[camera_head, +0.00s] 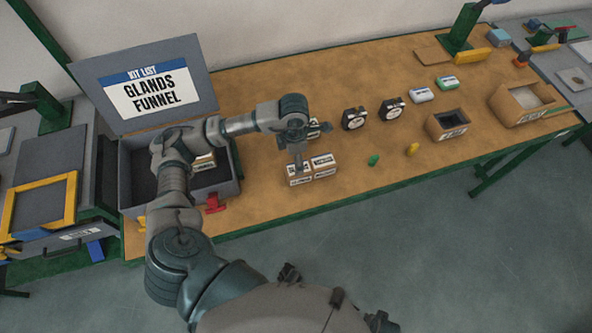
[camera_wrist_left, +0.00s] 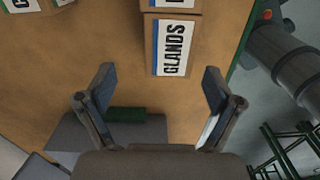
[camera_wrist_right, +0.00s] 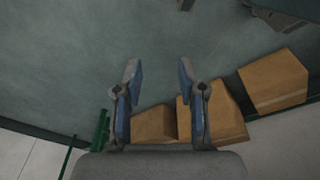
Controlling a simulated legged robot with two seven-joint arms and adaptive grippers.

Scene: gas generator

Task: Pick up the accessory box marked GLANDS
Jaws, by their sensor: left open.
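The cardboard box marked GLANDS (camera_wrist_left: 172,47) lies on the brown table, label up, ahead of my left gripper's fingers in the left wrist view. In the head view it is the left one (camera_head: 299,181) of two boxes side by side. My left gripper (camera_head: 297,168) is over it there, partly covering it. In its wrist view the left gripper (camera_wrist_left: 160,88) is open and empty, its fingers spread short of the box. My right gripper (camera_wrist_right: 160,80) is open and empty, over the floor; it is not in the head view.
A grey case (camera_head: 231,188) with a lid reading GLANDS FUNNEL (camera_head: 152,91) stands left, holding a box (camera_head: 204,162). Another box (camera_head: 324,166) adjoins the GLANDS box.

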